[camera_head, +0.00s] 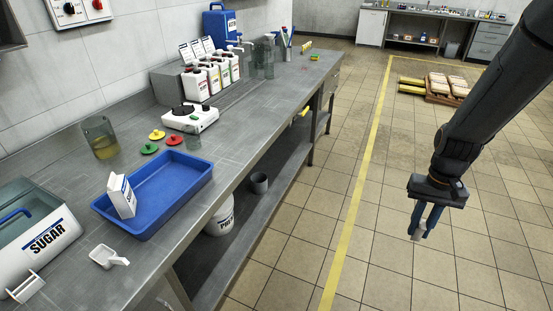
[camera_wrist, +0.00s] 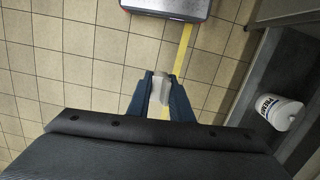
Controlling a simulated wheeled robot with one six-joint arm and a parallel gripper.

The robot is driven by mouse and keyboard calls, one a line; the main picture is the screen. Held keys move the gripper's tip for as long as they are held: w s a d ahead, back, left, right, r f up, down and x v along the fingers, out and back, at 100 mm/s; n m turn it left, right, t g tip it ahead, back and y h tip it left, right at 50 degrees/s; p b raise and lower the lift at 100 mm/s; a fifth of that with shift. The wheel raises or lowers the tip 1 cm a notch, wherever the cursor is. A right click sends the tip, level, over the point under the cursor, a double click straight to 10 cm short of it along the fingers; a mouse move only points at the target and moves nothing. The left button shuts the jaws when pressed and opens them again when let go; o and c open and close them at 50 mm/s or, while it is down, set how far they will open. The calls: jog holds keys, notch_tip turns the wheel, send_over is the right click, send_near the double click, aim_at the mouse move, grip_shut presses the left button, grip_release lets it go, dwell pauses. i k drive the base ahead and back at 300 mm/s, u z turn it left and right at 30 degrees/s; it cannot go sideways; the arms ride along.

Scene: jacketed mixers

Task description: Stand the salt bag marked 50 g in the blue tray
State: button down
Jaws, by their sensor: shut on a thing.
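The blue tray (camera_head: 187,205) lies on the grey bench, at its near end. A white bag or carton (camera_head: 122,196) with dark marking stands in the tray's left part, leaning slightly; its print is too small to read. My gripper (camera_head: 428,222) hangs over the tiled floor, well right of the bench and apart from the tray. Its blue fingers are shut on a small pale grey piece, which also shows between the fingers in the wrist view (camera_wrist: 160,88). I cannot tell what this piece is, and no 50 g mark is readable.
A glass beaker (camera_head: 100,138), coloured lids (camera_head: 157,135), a white hotplate (camera_head: 190,117) and several bottles (camera_head: 214,77) stand behind. A white bucket (camera_head: 219,215) is on the lower shelf. Open floor surrounds my gripper.

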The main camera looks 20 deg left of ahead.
aim_at(150, 192)
jog(key=i, duration=1.55)
jog(key=u, duration=3.7)
